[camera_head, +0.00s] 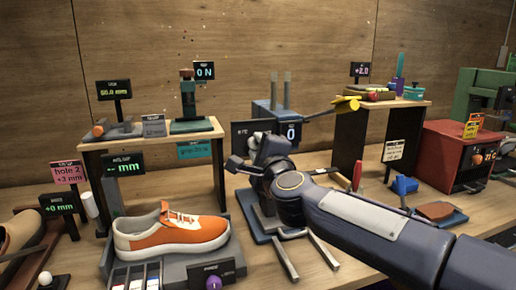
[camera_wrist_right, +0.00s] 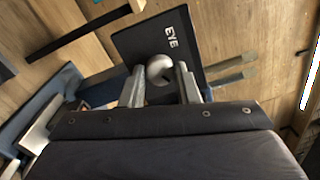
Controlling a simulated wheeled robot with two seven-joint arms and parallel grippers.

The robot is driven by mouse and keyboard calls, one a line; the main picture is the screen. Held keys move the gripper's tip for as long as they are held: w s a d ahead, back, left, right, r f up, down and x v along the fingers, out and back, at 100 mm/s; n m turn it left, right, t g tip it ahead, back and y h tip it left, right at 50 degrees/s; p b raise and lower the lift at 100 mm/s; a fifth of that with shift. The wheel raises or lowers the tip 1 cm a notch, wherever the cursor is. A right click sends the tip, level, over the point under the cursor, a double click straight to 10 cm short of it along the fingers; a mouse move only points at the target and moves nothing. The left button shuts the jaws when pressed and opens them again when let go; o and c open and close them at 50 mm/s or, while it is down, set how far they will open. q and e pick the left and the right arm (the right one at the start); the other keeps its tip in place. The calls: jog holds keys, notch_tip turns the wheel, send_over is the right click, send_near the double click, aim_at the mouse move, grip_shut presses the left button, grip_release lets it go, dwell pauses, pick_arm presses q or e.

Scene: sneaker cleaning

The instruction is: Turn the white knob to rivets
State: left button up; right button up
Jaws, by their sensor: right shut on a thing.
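The white knob (camera_wrist_right: 159,69) shows in the right wrist view as a pale round knob on a dark panel (camera_wrist_right: 205,45) with the letters "EYE" on it. My right gripper (camera_wrist_right: 160,88) is shut on the knob, with one finger on each side of it. In the head view my right gripper (camera_head: 243,167) is at the front of the blue machine (camera_head: 262,108), just below its dark display (camera_head: 243,132), which reads "0". My arm and gripper hide the knob there. The rest of the panel's lettering is hidden or cannot be read. My left gripper is in neither view.
An orange and white sneaker (camera_head: 170,234) rests on a stand left of my gripper. A small wooden bench (camera_head: 150,138) with devices stands behind it. A second bench (camera_head: 392,105) and a red box (camera_head: 452,155) stand at the right. Metal bars (camera_head: 287,258) stick out below my wrist.

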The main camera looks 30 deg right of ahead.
jog(key=o, duration=1)
jog(key=shift+c, duration=0.2)
jog(key=p+v, duration=0.1)
jog(key=v, duration=0.6)
jog(key=shift+s, duration=0.4)
